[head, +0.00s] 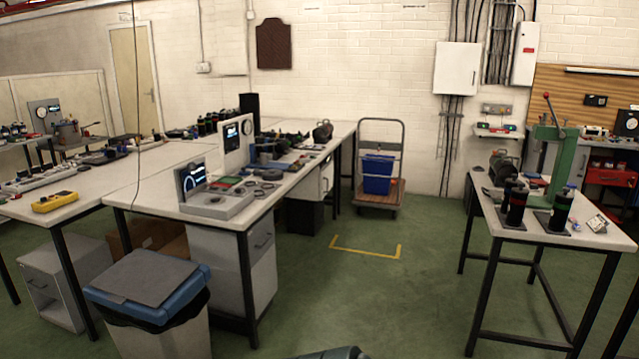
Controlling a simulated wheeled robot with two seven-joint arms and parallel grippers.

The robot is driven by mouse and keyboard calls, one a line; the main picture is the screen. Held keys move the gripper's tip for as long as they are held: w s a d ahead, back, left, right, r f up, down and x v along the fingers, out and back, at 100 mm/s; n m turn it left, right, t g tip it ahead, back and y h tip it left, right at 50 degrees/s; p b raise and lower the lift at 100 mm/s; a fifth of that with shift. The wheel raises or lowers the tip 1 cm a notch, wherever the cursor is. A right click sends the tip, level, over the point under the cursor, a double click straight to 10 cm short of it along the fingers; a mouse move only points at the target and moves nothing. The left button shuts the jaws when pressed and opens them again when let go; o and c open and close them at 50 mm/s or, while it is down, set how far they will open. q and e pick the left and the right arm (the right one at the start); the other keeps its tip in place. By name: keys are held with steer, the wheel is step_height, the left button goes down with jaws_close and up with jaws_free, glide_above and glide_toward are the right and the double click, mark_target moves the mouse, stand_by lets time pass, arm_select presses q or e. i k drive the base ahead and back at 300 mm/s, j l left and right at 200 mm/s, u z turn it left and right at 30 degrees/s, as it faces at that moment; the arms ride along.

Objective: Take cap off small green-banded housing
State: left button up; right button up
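A black cylindrical housing with a green band (560,212) stands upright on a dark plate near the front of the right-hand workbench (545,236). Its top looks narrower and dark; whether that is a cap is too small to tell. A similar black cylinder with a red band (516,207) stands to its left, on its own plate. Neither gripper is in view, and nothing is seen touching the housings.
A green press (560,160) with a red-tipped lever stands behind the housings. Small parts lie around them. A trolley with a blue crate (378,174) stands by the back wall. Left are long workbenches and a bin (150,287). The green floor between is open.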

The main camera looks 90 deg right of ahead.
mark_target(561, 209)
steer(key=z, duration=4.1)
steer(key=i+l, duration=0.1)
steer(key=i, duration=1.55)
steer(key=i+l, duration=0.1)
steer(key=i, duration=1.55)
